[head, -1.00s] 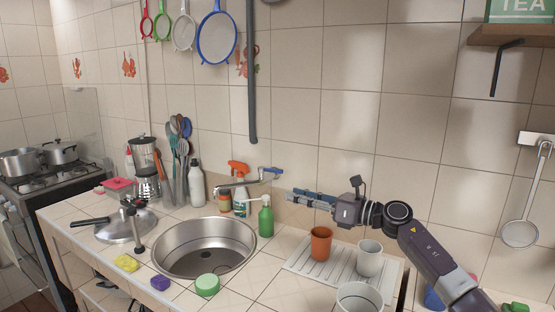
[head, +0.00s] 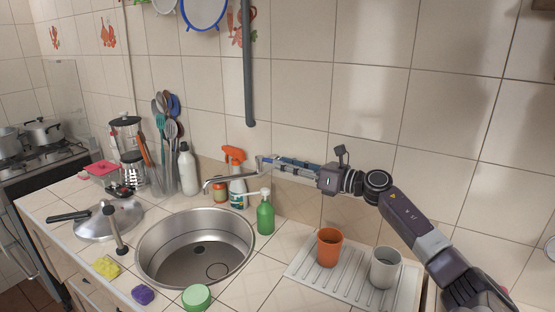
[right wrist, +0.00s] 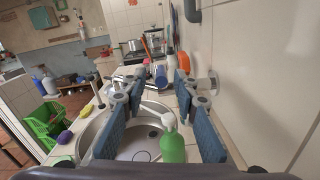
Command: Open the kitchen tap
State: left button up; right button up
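The kitchen tap (head: 222,181) is on the wall side above the round steel sink (head: 162,262), its silver spout reaching left over the basin. Contact cannot be made out. My left gripper is not in view.
A green soap bottle (head: 265,214) and an orange-topped spray bottle (head: 236,180) stand close below the gripper. An orange cup (head: 329,248) and a white cup (head: 385,268) stand on the drainboard (head: 352,289). A grey pipe (head: 248,75) runs down the wall above.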

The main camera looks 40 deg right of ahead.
aim_at(271, 162)
jog(key=shift+p+x, duration=0.3)
jog(key=shift+x, duration=0.65)
jog(key=shift+w, duration=0.5)
jog(key=shift+w+a, duration=0.1)
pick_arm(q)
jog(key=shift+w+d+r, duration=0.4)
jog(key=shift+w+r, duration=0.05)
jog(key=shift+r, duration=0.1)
pick_arm(e)
grip_shut()
